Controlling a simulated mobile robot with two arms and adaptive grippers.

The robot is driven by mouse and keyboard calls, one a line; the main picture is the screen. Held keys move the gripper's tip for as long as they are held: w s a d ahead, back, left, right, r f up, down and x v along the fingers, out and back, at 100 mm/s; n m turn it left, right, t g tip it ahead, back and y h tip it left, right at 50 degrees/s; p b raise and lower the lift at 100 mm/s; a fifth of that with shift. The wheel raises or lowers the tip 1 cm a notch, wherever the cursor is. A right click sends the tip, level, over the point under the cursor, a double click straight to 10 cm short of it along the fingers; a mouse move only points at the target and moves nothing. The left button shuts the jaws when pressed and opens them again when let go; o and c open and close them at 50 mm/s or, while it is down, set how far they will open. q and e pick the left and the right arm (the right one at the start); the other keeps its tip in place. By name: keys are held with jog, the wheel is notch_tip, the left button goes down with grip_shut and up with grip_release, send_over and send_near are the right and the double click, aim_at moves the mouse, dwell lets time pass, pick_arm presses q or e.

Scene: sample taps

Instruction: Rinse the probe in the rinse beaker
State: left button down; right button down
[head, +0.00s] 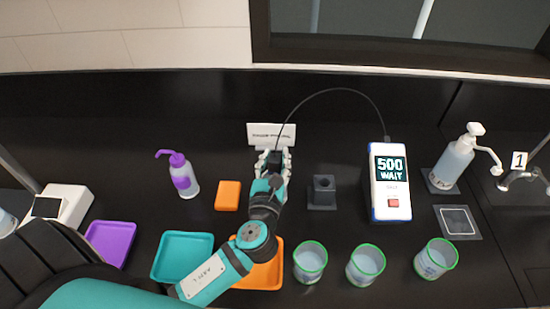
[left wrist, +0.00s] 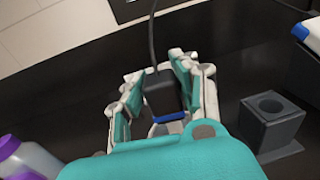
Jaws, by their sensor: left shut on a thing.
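My left gripper (head: 272,160) is shut on the probe (head: 275,164), whose dark body and cable show between the fingers in the left wrist view (left wrist: 162,95). A blue band shows just below the dark body there; the probe's tip is hidden. The gripper is above the back of the bench, in front of a white sign (head: 265,130). Three clear beakers with green rims stand at the front right: a left one (head: 310,262), a middle one (head: 365,265) and a right one (head: 436,258). I cannot tell which is the rinse beaker. My right gripper is not in view.
The cable (head: 335,91) arches to the meter (head: 391,182), which reads "500 WAIT". A dark holder (head: 322,194) stands right of the gripper. A purple wash bottle (head: 184,178), an orange block (head: 228,195) and a teal tray (head: 183,257) are left. A pump bottle (head: 456,162) stands right.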

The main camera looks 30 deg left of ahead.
pick_arm(q)
jog(key=shift+w+a+p, duration=0.15)
jog(key=shift+w+p, duration=0.2)
dwell(0.4)
jog(key=shift+s, duration=0.15)
jog(key=shift+s+a, duration=0.2)
jog(key=shift+s, duration=0.2)
jog(key=shift+s+d+p, duration=0.2)
jog(key=shift+d+p, duration=0.15)
jog(key=shift+d, duration=0.2)
jog(key=shift+w+a+p, duration=0.2)
jog(key=shift+w+p, duration=0.1)
jog(key=shift+w, duration=0.1)
jog(key=shift+r, duration=0.1)
dwell(0.5)
